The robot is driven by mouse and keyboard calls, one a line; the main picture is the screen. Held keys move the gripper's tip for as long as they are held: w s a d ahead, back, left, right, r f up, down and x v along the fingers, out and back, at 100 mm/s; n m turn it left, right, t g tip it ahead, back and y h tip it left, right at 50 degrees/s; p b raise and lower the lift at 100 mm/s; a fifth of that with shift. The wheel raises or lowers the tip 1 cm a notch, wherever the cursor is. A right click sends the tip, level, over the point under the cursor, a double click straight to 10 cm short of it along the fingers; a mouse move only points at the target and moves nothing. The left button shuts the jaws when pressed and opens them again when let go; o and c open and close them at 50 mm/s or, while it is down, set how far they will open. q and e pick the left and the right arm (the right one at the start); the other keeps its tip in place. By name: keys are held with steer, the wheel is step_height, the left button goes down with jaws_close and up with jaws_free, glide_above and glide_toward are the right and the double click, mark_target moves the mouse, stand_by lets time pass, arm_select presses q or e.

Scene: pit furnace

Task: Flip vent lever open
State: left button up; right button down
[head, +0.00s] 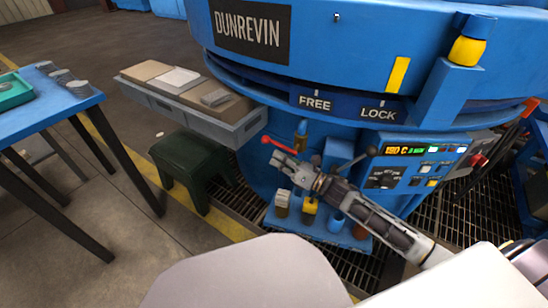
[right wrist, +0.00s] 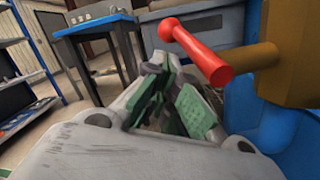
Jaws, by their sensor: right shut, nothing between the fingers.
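The red lever (head: 280,146) sticks out on the front of the blue furnace, low and left of the control panel. In the right wrist view the red lever (right wrist: 195,50) is large, on a brown-yellow valve body (right wrist: 285,55), and points toward the upper left. My right gripper (head: 278,157) is shut and empty, just below the lever in the head view. In the right wrist view its green-padded fingers (right wrist: 172,100) lie left of and below the lever; I cannot tell whether they touch it. My left gripper is not in view.
The blue furnace (head: 350,40) fills the back, with a lit control panel (head: 410,165) at right. A grey tray box (head: 240,130) and a dark green stool (head: 190,170) stand left of the lever. A blue table (head: 60,110) is at far left.

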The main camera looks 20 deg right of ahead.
steer(key=shift+v, duration=1.75)
steer(key=shift+r, duration=0.1)
